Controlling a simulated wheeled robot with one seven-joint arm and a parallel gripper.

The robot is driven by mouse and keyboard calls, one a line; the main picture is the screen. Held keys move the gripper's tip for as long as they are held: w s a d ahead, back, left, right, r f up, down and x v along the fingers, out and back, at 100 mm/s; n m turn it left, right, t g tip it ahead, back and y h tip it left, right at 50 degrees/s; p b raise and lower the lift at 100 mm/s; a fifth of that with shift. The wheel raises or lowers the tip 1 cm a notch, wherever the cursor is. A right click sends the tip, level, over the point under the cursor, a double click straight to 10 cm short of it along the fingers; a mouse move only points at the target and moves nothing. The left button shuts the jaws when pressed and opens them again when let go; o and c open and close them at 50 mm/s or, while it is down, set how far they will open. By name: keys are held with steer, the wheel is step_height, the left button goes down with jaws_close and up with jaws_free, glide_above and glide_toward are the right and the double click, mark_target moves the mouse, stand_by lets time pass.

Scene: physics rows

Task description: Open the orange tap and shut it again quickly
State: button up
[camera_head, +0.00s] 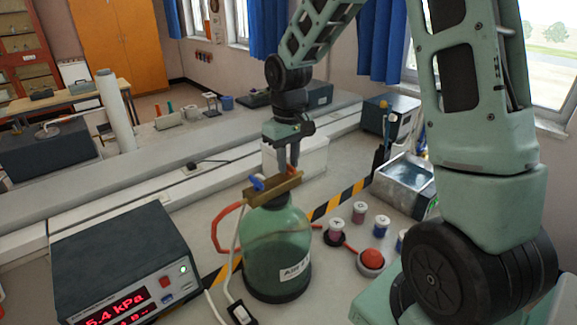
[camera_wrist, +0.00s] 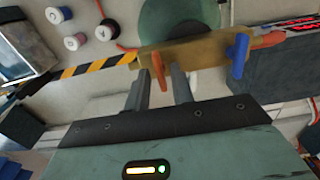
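The orange tap (camera_wrist: 158,72) is a small lever on a brass bar (camera_wrist: 200,55) in the wrist view. In the head view the brass bar (camera_head: 281,190) lies across the top of a green glass jar (camera_head: 277,250). A blue tap (camera_wrist: 238,57) sits near the bar's other end; it also shows in the head view (camera_head: 257,183). My gripper (camera_wrist: 163,73) is open, pointing down at the bar. Its fingers appear on either side of the orange lever, with gaps visible. The fingers partly hide the orange tap (camera_head: 292,170) in the head view; contact cannot be told.
A meter (camera_head: 120,262) with a red kPa display stands left of the jar. A red hose (camera_head: 214,228) runs from the bar. Small capped jars (camera_head: 359,211), a red dome button (camera_head: 373,258) and a metal basin (camera_head: 405,180) stand at the right.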

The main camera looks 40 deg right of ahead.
steer(key=shift+f+b, duration=0.4)
steer(key=shift+f, duration=0.3)
steer(key=shift+r, duration=0.15)
steer(key=shift+r+p, duration=0.55)
steer(key=shift+p, duration=0.1)
jaws_close()
